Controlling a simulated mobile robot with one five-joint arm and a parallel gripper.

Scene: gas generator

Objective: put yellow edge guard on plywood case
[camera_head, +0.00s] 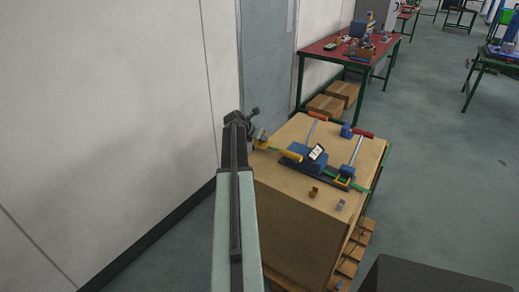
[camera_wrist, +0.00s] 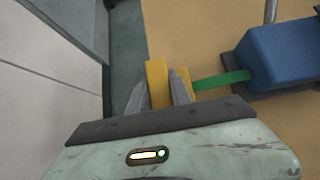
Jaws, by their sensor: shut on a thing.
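The plywood case (camera_head: 300,217) is a large tan box standing on a pallet, with its top also filling much of the wrist view (camera_wrist: 190,30). My gripper (camera_wrist: 158,97) is shut on a yellow block-like piece, the yellow edge guard (camera_wrist: 157,80), which sticks out past the fingertips. In the head view my gripper (camera_head: 260,138) is at the case's back left top edge, where the held piece is too small to make out clearly. The height of the guard above the case top cannot be told.
On the case top are a blue device (camera_head: 308,160) on a dark base, red-handled tools and two small blocks (camera_head: 313,192). A green strip (camera_wrist: 222,80) runs from the blue body towards my gripper. The wall (camera_head: 110,120) is close on the left. A red-topped bench (camera_head: 350,48) stands behind.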

